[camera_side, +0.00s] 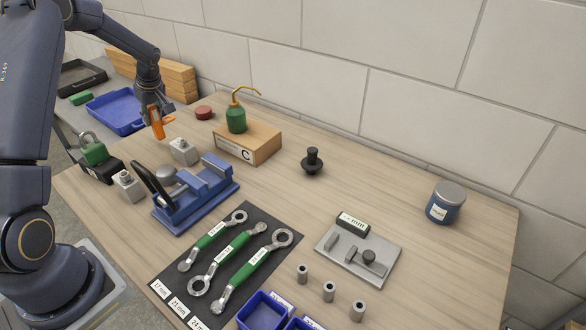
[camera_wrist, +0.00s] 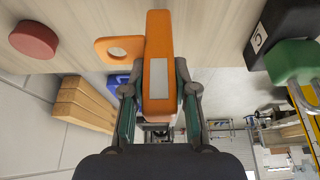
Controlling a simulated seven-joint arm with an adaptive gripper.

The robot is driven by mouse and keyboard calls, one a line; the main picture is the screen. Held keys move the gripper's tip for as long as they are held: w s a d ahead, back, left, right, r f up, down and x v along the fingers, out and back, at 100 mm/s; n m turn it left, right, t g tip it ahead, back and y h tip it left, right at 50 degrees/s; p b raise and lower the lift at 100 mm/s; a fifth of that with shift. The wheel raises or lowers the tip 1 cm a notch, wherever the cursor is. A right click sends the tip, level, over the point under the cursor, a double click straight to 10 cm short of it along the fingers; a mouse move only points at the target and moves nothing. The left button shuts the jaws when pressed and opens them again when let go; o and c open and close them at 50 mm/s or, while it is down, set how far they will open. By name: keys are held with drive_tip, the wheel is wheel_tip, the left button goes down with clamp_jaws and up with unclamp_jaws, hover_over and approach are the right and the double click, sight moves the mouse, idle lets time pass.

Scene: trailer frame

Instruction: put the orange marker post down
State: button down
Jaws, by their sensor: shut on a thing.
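The orange marker post (camera_side: 156,124) is at the back left of the workbench in the side view. In the wrist view the orange marker post (camera_wrist: 158,45) fills the middle, with a pale grey patch and an orange loop with a hole at its side. My gripper (camera_side: 152,103) points down and holds it by its upper part. In the wrist view my gripper (camera_wrist: 158,95) has a finger on each side of the post. I cannot tell whether the post's lower end touches the bench.
A red disc (camera_side: 203,112), a grey block (camera_side: 184,151) and the box marked C (camera_side: 258,146) with a green oil can (camera_side: 236,119) stand nearby. A blue tray (camera_side: 118,128) and wooden beams (camera_side: 178,82) lie behind left. A blue vise (camera_side: 208,190) stands in front. The bench's back right is mostly clear.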

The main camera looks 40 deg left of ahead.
sight(155, 124)
drive_tip(key=shift+f, duration=1.35)
drive_tip(key=shift+f, duration=0.15)
drive_tip(key=c, duration=0.9)
unclamp_jaws()
drive_tip(key=s+d+r+m+t, duration=0.2)
drive_tip(key=d+r+m, duration=0.2)
drive_tip(key=d+r, duration=1.2)
drive_tip(key=s+d+r+m+t+h, duration=0.1)
drive_tip(key=s+d+r+m+h, duration=0.1)
drive_tip(key=s+d+m, duration=0.5)
drive_tip(key=s+d+r+m+t+h, duration=0.2)
drive_tip(key=s+d+m, duration=0.5)
drive_tip(key=s+d, duration=0.4)
drive_tip(key=shift+d+r+t+h, duration=0.3)
drive_tip(key=shift+d, duration=0.8)
